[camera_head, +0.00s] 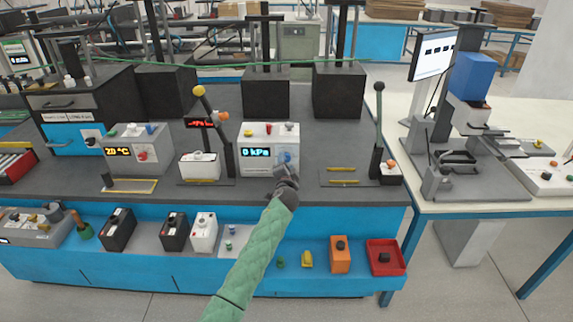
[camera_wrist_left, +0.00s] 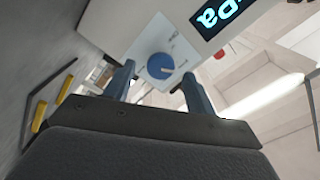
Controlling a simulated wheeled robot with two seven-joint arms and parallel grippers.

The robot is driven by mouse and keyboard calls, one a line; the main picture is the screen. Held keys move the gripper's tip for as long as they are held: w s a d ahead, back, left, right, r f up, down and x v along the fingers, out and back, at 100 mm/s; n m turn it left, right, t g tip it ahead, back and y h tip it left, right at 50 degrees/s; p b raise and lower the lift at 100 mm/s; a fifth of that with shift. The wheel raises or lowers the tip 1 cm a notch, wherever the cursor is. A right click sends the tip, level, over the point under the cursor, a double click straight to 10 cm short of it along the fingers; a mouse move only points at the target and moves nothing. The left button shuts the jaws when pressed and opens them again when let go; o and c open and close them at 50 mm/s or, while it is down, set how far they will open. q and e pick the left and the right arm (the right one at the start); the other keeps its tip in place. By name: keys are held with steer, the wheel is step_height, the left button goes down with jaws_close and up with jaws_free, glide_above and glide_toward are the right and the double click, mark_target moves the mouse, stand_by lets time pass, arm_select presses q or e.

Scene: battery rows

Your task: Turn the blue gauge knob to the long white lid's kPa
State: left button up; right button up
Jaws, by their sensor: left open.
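The white gauge box (camera_head: 256,160) stands on the grey bench in the head view, and its display (camera_head: 257,152) reads 0 kPa. Its blue knob (camera_head: 285,157) is on the front face at the right. In the left wrist view the round blue knob (camera_wrist_left: 160,66) sits on a white dial plate with small marks. My left gripper (camera_head: 285,170) is open in front of the knob. In the wrist view its fingers (camera_wrist_left: 158,75) stand apart on either side of the knob; contact cannot be told. I cannot single out the long white lid. My right gripper is not in view.
A box reading 20 °C (camera_head: 125,155) and a yellow-knobbed lever (camera_head: 199,91) stand left. A black-knobbed lever (camera_head: 379,88) stands right. Small white labels (camera_head: 97,115) on the left cabinet are too small to read surely. Battery-like boxes line the blue lower shelf (camera_head: 262,247).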

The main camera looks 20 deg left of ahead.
arm_select(q)
steer(key=b+v, duration=0.1)
steer(key=v, duration=0.5)
steer(key=shift+b, duration=0.35)
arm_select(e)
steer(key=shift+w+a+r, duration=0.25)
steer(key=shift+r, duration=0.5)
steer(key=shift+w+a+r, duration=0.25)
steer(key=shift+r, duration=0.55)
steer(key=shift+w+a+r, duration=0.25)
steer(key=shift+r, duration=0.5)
arm_select(q)
steer(key=shift+s, duration=0.1)
